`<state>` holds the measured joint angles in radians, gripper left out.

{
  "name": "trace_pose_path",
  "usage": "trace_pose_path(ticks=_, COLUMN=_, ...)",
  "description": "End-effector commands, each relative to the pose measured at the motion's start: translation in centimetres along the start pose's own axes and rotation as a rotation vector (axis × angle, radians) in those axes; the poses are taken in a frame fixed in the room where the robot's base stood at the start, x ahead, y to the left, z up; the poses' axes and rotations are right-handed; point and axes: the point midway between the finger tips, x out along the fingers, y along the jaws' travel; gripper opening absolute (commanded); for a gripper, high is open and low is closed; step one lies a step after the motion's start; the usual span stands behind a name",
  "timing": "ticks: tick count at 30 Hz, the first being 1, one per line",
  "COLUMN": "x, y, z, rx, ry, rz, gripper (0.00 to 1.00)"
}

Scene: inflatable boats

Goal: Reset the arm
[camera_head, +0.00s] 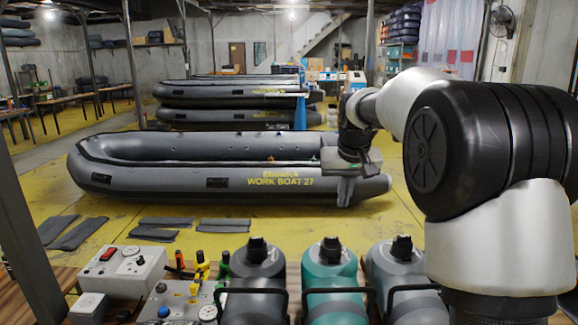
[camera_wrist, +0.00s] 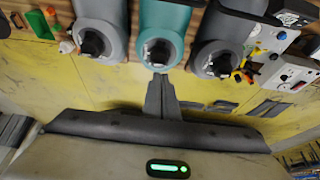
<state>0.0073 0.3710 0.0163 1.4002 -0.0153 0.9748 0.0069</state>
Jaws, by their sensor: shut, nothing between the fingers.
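My arm reaches in from the right in the head view and bends down to my gripper (camera_head: 345,190), which hangs in front of the right end of the grey inflatable boat (camera_head: 215,185). In the wrist view the fingers of my gripper (camera_wrist: 160,92) are together, with nothing between them. They point toward the bench, close to the teal canister (camera_wrist: 165,28) in that picture. A green light glows on the gripper body.
On the near bench stand a dark grey canister (camera_head: 256,285), the teal canister (camera_head: 330,280) and a lighter grey canister (camera_head: 392,275). A control box (camera_head: 122,268) and coloured tools stand left of them. Grey strips (camera_head: 160,222) lie on the yellow floor. Stacked boats (camera_head: 225,100) stand behind.

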Motion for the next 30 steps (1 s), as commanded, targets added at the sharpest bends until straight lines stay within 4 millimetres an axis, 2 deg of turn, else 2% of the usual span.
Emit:
trace_pose_path(ticks=1, x=-2.4, y=0.0, z=1.6, rx=0.0, ry=0.011, rz=0.001, gripper=0.0)
trace_pose_path(ticks=3, x=-4.8, y=0.0, z=4.0, rx=-0.001, ry=0.02, rz=0.001, gripper=0.0)
trace_pose_path(ticks=5, x=-6.6, y=0.0, z=6.2, rx=0.0, ry=0.026, rz=0.002, gripper=0.0)
trace_pose_path(ticks=9, x=-10.1, y=0.0, z=11.7, rx=0.0, ry=0.043, rz=0.002, gripper=0.0)
trace_pose_path(ticks=12, x=-11.9, y=0.0, z=16.1, rx=0.001, ry=0.055, rz=0.002, gripper=0.0)
trace_pose_path(ticks=16, x=-13.2, y=0.0, z=21.9, rx=0.003, ry=0.07, rz=0.001, gripper=0.0)
trace_pose_path(ticks=21, x=-13.3, y=0.0, z=28.8, rx=0.005, ry=0.087, rz=-0.001, gripper=0.0)
trace_pose_path(ticks=25, x=-12.8, y=0.0, z=32.2, rx=0.006, ry=0.094, rz=-0.003, gripper=0.0)
trace_pose_path(ticks=30, x=-12.4, y=-0.1, z=33.9, rx=0.006, ry=0.096, rz=-0.004, gripper=0.0)
